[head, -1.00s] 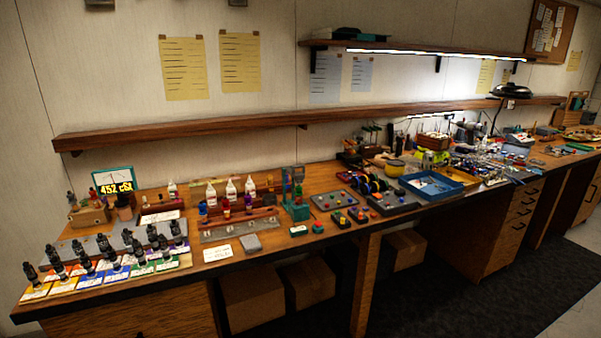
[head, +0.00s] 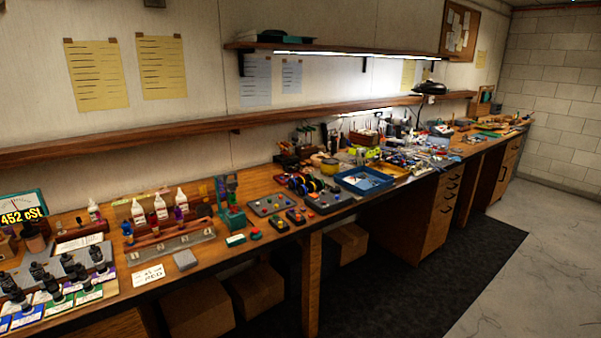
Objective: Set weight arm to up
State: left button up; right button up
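I cannot make out the weight arm for certain. A green upright device (head: 230,200) stands on the workbench left of centre; whether it carries the weight arm is too small to tell. A grey panel with coloured knobs (head: 270,204) lies to its right, with a second dark panel (head: 328,200) beyond. Neither of my grippers shows in the head view.
The long wooden workbench (head: 125,305) runs from lower left to the far right. Bottles (head: 160,208), a blue tray (head: 363,182) and black-topped bottles (head: 75,268) crowd it. Cardboard boxes (head: 257,290) sit underneath. The floor (head: 530,270) at right is clear.

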aim_at(230, 184)
jog(key=z, duration=0.2)
jog(key=i, duration=1.25)
jog(key=u, duration=2.05)
